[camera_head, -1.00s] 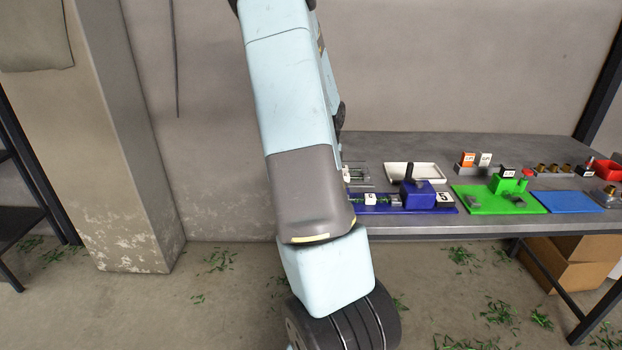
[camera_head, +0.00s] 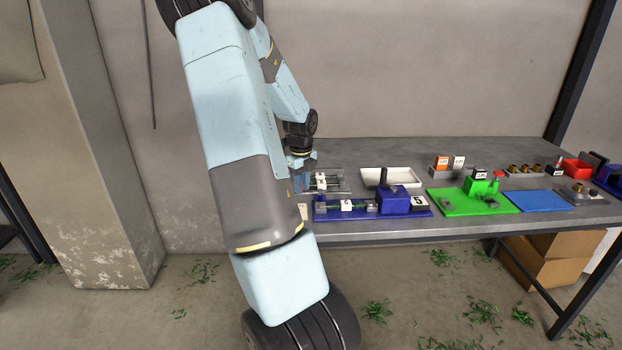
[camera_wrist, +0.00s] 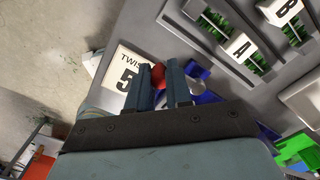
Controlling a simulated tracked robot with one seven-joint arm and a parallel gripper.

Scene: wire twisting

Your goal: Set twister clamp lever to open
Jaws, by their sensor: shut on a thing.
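In the wrist view, part of the blue twister (camera_wrist: 208,97) shows right of my fingers, by a white "TWIS… 5" plate (camera_wrist: 121,80). My gripper (camera_wrist: 160,75) is at this left end, its two fingers closed on a red knob (camera_wrist: 158,76), seemingly the clamp lever's. The lever's shaft and exact angle are hidden.
Wire holders marked A (camera_wrist: 240,48) and B (camera_wrist: 286,12) lie behind the twister. A white tray (camera_head: 408,175), a green fixture (camera_head: 445,205) and a blue mat (camera_head: 541,201) are farther right. The table's left edge is close to my gripper.

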